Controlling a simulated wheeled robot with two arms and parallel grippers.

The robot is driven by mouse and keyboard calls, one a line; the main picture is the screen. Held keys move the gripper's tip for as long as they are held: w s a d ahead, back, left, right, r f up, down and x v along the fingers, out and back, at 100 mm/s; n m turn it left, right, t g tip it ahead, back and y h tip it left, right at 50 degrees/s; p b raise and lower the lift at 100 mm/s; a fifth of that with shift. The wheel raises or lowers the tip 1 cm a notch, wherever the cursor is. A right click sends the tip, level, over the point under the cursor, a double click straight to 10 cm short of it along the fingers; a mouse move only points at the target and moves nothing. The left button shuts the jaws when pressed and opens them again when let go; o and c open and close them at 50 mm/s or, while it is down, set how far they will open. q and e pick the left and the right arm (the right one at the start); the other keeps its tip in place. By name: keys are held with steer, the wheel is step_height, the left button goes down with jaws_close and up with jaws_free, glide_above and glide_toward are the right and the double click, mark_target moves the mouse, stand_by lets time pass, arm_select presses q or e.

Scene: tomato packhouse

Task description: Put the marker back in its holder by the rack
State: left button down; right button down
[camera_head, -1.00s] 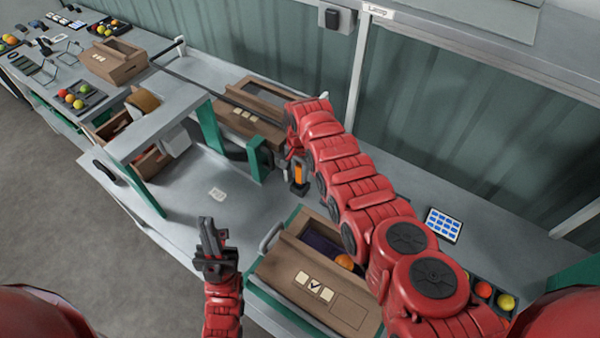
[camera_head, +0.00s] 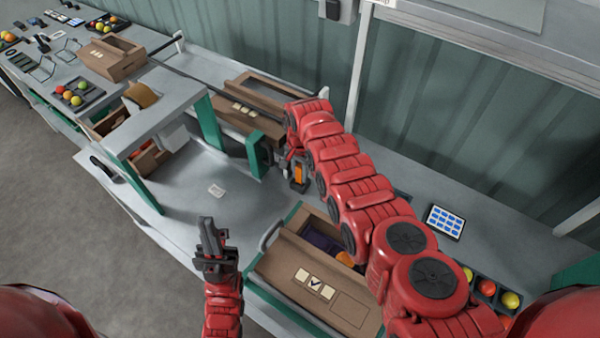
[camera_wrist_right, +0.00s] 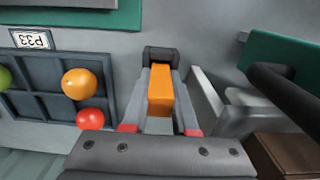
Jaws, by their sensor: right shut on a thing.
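The orange marker (camera_wrist_right: 160,92) stands out between the two fingers of my right gripper (camera_wrist_right: 160,112) in the wrist view; the gripper is shut on it. In the head view the marker's orange body (camera_head: 298,174) shows below the right wrist, above the bench. A dark block (camera_wrist_right: 161,55) sits at its far end; I cannot tell whether it is a cap or part of a holder. A light grey bracket (camera_wrist_right: 222,112) stands just right of the marker. I cannot clearly identify the holder. My left gripper (camera_head: 211,234) is over the bench's front, apart from everything; its finger gap is unclear.
An open cardboard box (camera_head: 288,268) stands at the front, and another box (camera_head: 228,113) behind the green post (camera_head: 256,158). A dark tray (camera_wrist_right: 42,70) with tomatoes is left of the marker in the wrist view. A tablet (camera_head: 444,223) lies at right.

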mark_target(300, 166)
steer(key=shift+f+b, duration=0.35)
steer(key=shift+f, duration=0.05)
steer(key=c, duration=0.6)
jaws_free()
steer(key=shift+c, duration=0.2)
steer(key=shift+c, duration=1.4)
step_height(300, 166, up, 4)
steer(key=p, duration=0.3)
steer(key=shift+f, duration=0.1)
steer(key=shift+r+p, duration=1.2)
steer(key=shift+r, duration=0.45)
